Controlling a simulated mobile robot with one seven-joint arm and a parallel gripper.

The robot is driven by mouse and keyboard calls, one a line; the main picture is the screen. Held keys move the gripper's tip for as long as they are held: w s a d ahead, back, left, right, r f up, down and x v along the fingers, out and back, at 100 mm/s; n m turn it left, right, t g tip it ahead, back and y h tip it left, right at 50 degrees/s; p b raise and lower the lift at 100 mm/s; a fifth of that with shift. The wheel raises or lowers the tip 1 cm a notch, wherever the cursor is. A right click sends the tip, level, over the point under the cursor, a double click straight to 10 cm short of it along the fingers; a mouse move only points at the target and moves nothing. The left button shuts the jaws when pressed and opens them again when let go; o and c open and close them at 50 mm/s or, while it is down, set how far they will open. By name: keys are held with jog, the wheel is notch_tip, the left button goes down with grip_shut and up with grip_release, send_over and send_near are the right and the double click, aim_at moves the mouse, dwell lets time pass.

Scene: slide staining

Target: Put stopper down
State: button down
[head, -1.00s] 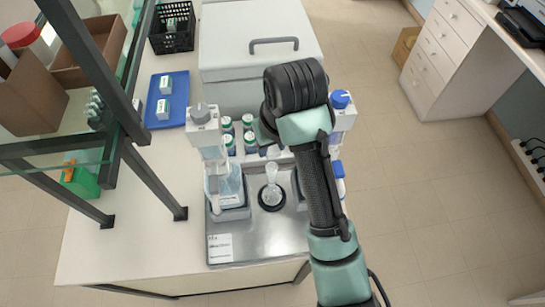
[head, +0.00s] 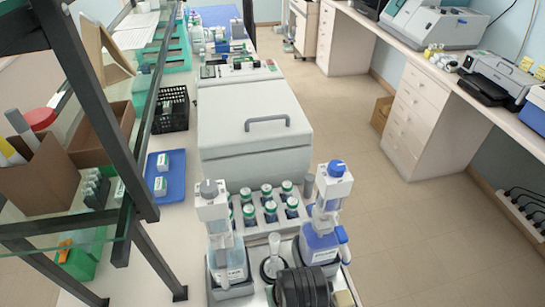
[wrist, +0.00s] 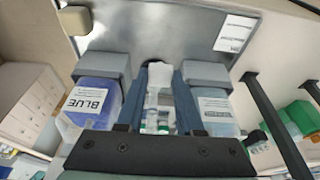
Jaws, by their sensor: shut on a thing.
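My gripper (wrist: 160,75) shows in the wrist view, its two blue-grey fingers closed on a small pale stopper (wrist: 158,97). The fingers hide part of the stopper, and its lower end is hard to make out. The gripper is between a blue-labelled bottle (wrist: 92,103) and a clear bottle (wrist: 217,112). In the head view the fingers are out of sight behind my dark arm joint. A pale, narrow-necked vessel (head: 273,250) stands in a dark round holder between the two dispenser bottles. I cannot tell whether the stopper touches anything.
The clear dispenser bottle (head: 226,248) and blue dispenser bottle (head: 322,225) stand close on either side. Several green-capped vials (head: 267,208) sit in a rack behind, before a large white box (head: 255,125). A metal-framed glass shelf (head: 118,165) stands at left.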

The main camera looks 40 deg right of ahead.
jog(key=f, duration=0.3)
jog(key=s+f, duration=0.1)
jog(key=f, duration=0.2)
jog(key=shift+s+p, duration=0.1)
jog(key=shift+p, duration=0.2)
jog(key=shift+f, duration=2.4)
jog(key=c, duration=0.5)
grip_release()
jog(key=shift+f, duration=0.1)
jog(key=shift+c, duration=0.2)
jog(key=v, duration=1.2)
